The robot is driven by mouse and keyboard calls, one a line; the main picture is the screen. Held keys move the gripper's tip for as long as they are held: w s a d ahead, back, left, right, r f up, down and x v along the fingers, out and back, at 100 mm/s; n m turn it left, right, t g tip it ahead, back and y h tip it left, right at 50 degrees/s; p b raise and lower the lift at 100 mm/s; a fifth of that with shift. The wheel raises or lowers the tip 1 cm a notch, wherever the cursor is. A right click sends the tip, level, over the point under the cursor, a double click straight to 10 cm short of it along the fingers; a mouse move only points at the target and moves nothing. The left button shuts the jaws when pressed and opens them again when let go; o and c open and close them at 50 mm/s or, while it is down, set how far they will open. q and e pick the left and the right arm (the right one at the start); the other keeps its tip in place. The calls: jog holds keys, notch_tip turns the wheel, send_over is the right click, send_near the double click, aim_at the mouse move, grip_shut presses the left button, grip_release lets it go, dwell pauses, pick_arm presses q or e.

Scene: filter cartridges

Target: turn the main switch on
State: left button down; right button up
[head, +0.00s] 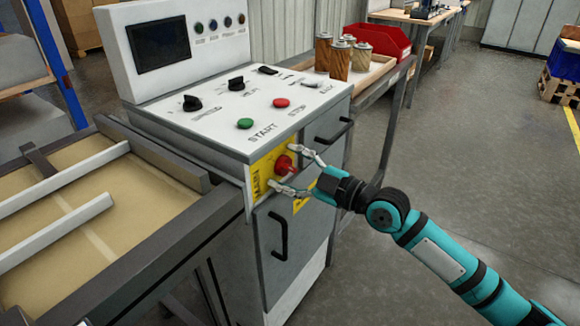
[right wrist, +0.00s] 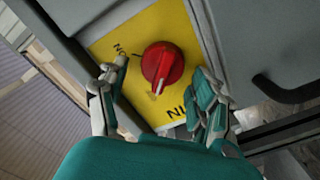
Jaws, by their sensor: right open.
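The main switch is a red rotary knob (head: 285,166) on a yellow plate (head: 260,172) on the front of the control cabinet (head: 250,225). My right gripper (head: 294,170) is open, with one finger above the knob and one below it in the head view. In the right wrist view the red knob (right wrist: 162,65) sits between the two fingers of the right gripper (right wrist: 162,88), with gaps to both. The yellow plate (right wrist: 125,35) carries an "ON" mark beside the left finger and larger lettering below, partly hidden. My left gripper is not in view.
The cabinet top has a green START button (head: 245,123), a red STOP button (head: 281,103) and black knobs (head: 192,103). A conveyor frame (head: 150,262) stands left; a tray with brown cartridges (head: 339,60) is behind.

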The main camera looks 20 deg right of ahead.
jog(key=c, duration=1.1)
